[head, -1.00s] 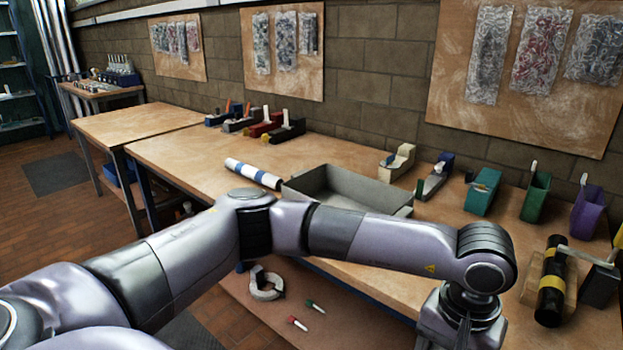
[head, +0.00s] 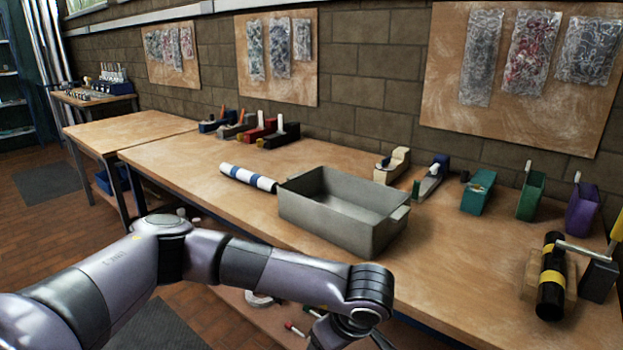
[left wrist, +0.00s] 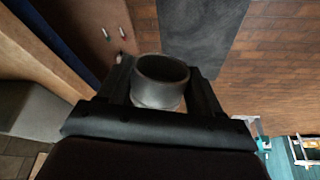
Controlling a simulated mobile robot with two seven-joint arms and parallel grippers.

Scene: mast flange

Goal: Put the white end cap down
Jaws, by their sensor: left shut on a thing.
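My left gripper (left wrist: 162,86) is shut on a round, cup-shaped end cap (left wrist: 160,80), seen in the left wrist view. The cap looks grey in the shade, with a rim around a dark hollow face. One finger is on each side of it. In the head view my left arm reaches along the front of the bench; its gripper is cut off at the bottom edge and the cap does not show there. The wrist view shows floor and a lower shelf beyond the cap. My right gripper is in neither view.
A grey open tray (head: 385,243) stands on the bench (head: 460,270), beside a blue-and-white striped tube (head: 248,177). A black-and-yellow cylinder (head: 550,285) sits in a holder at right. Tape dispensers and bins line the wall. The bench front right of the tray is clear.

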